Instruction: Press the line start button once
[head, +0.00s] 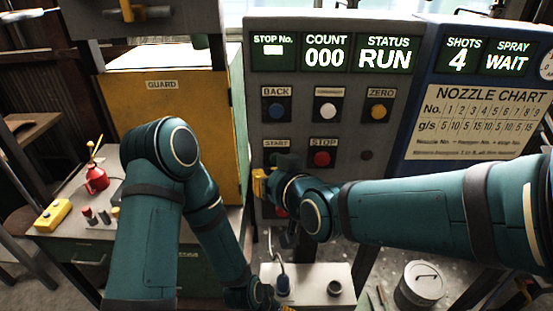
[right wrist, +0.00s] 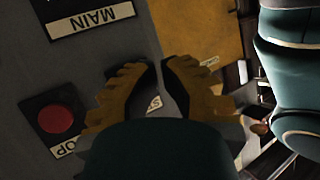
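The grey control panel (head: 300,100) carries a START label (head: 276,143) on its lower left; the button beneath it is hidden behind my right gripper. My right gripper (head: 259,183) is at the panel's lower left edge; contact cannot be judged. In the right wrist view its yellow fingers (right wrist: 159,65) are drawn together at the tips with nothing seen between them, and part of the START label shows behind. The STATUS display (head: 385,55) reads RUN and COUNT reads 000. My left gripper (head: 262,296) is low at the bottom, partly hidden, its opening unclear.
The red STOP button (head: 321,158) is right of START; it also shows in the right wrist view (right wrist: 55,119). BACK (head: 277,110), a white button (head: 328,110) and ZERO (head: 379,111) are above. A yellow guard (head: 170,105) stands left. A blue spray panel (head: 480,100) is right.

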